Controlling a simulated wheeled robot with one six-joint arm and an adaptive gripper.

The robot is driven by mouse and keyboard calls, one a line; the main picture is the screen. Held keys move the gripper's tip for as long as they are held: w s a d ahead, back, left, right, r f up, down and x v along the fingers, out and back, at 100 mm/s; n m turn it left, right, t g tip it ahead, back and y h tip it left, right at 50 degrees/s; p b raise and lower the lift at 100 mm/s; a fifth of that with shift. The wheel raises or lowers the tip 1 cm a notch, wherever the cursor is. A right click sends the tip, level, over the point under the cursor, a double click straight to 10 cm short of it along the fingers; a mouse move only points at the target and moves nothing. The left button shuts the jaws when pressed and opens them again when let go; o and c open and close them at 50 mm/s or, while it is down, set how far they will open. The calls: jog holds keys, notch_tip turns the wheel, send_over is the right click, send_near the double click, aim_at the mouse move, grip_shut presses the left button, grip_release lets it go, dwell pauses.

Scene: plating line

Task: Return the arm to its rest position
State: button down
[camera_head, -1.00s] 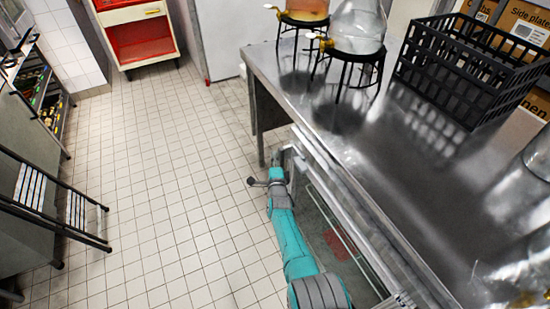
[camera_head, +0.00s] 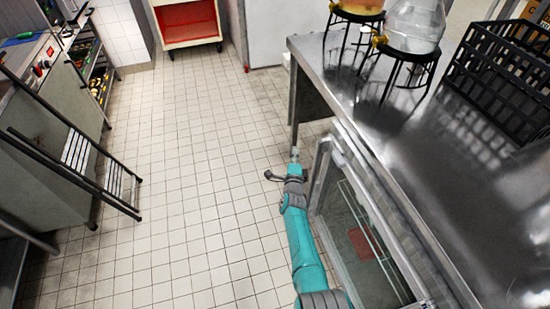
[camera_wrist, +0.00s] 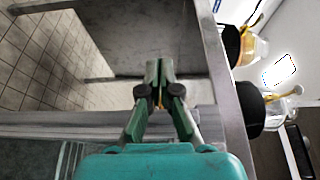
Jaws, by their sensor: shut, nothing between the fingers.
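My arm is teal with grey joints and reaches forward low over the floor, left of the steel counter (camera_head: 425,190) in the head view. My gripper (camera_head: 295,155) is at its far end, beside the open-looking glass-fronted door (camera_head: 345,215) under the counter. In the wrist view, my gripper (camera_wrist: 158,66) has its green fingers together, with nothing between them. The counter's edge and underside lie just beyond the fingertips there. I cannot tell whether the arm touches the door frame.
Two drink dispensers (camera_head: 415,25) on black stands and a black crate (camera_head: 505,75) are on the counter. A metal rack (camera_head: 80,155) juts from the left. A red-lined cabinet (camera_head: 187,20) stands at the back. The tiled floor (camera_head: 190,180) between is clear.

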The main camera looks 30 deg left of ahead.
jog(key=s+a, duration=0.5)
jog(key=shift+s, duration=0.1)
jog(key=s+d+f+n, duration=0.1)
jog(key=s+d+f, duration=0.1)
jog(key=d+f, duration=0.3)
jog(key=s+d+f+n, duration=0.1)
jog(key=s+d+f, duration=0.1)
jog(key=d, duration=0.5)
jog(key=s+d+f+n+h, duration=0.2)
jog(key=s+d, duration=0.9)
jog(key=d, duration=0.1)
jog(key=s+d+f+n+h, duration=0.1)
jog(key=s+d+f+n, duration=0.15)
jog(key=s+d, duration=0.95)
jog(key=s+d+r+n+h, duration=0.1)
jog(key=s+d+r+n, duration=0.1)
jog(key=s+d+r, duration=0.4)
jog(key=s+d+r+n+h, duration=0.15)
jog(key=s+d, duration=0.25)
jog(key=s, duration=0.5)
jog(key=s+d+r+n+h, duration=0.1)
jog(key=s+d+r, duration=0.1)
jog(key=s+r, duration=0.4)
jog(key=s+d+r+n+g+h, duration=0.1)
jog(key=s+d+r+n, duration=0.1)
jog(key=s+r, duration=0.5)
notch_tip(320, 180, up, 6)
jog(key=shift+s+d+r+g, duration=0.15)
jog(key=shift+d+g, duration=0.1)
jog(key=shift+g, duration=0.05)
